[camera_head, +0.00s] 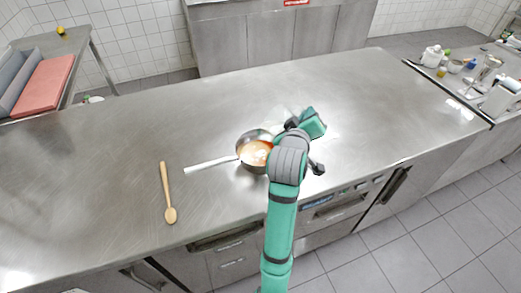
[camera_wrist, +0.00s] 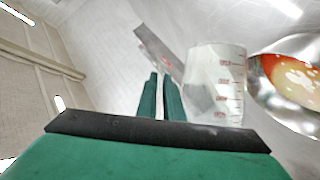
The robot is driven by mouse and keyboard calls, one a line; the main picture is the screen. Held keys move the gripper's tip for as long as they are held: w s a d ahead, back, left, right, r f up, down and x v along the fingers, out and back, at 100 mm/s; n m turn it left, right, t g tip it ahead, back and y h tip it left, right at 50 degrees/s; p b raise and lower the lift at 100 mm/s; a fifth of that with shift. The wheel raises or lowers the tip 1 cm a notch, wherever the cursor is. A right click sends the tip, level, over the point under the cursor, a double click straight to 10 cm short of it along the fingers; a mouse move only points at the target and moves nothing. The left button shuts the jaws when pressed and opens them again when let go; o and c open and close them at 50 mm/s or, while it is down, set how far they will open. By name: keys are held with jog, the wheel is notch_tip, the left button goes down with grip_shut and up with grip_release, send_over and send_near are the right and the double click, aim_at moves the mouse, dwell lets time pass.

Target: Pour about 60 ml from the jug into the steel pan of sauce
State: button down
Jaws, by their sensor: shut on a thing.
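The steel pan (camera_head: 242,142) sits on the counter with its handle pointing left and orange-red sauce (camera_head: 257,153) with a pale patch inside. My arm covers its right side. In the wrist view the pan (camera_wrist: 262,72) is at the right edge. The clear jug (camera_wrist: 214,75) with red measuring marks is just left of the pan there. My gripper (camera_wrist: 160,84) is shut on the jug, though the grip point is partly hidden.
A wooden spoon (camera_head: 167,195) lies on the counter left of the pan. The counter (camera_head: 110,150) is otherwise largely clear. Several bottles and small containers stand on a side counter (camera_head: 465,95) at the right. A red board (camera_head: 42,85) is at the far left.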

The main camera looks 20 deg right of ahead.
jog(key=shift+s+d+f+m+y+b, duration=0.15)
jog(key=shift+d+f+m+y+b, duration=0.1)
jog(key=shift+d+m+y+b, duration=0.35)
dwell(1.0)
jog(key=shift+s+d+f+m, duration=0.2)
jog(key=shift+d+f+m, duration=0.3)
jog(key=shift+f, duration=0.15)
jog(key=shift+s+d+f+m+t+y+b, duration=0.1)
jog(key=shift+s+d+f+m+y+b, duration=0.15)
jog(key=shift+d+f+m+y+b, duration=0.35)
jog(key=shift+s+d+f+m+t+y+b, duration=0.1)
jog(key=shift+s+d+f+m+y+b, duration=0.2)
jog(key=shift+d+f+m+b, duration=0.45)
jog(key=shift+s+d+f+m+t+y+b, duration=0.15)
jog(key=shift+d+f+m+y+b, duration=0.35)
jog(key=shift+d+m+b, duration=0.35)
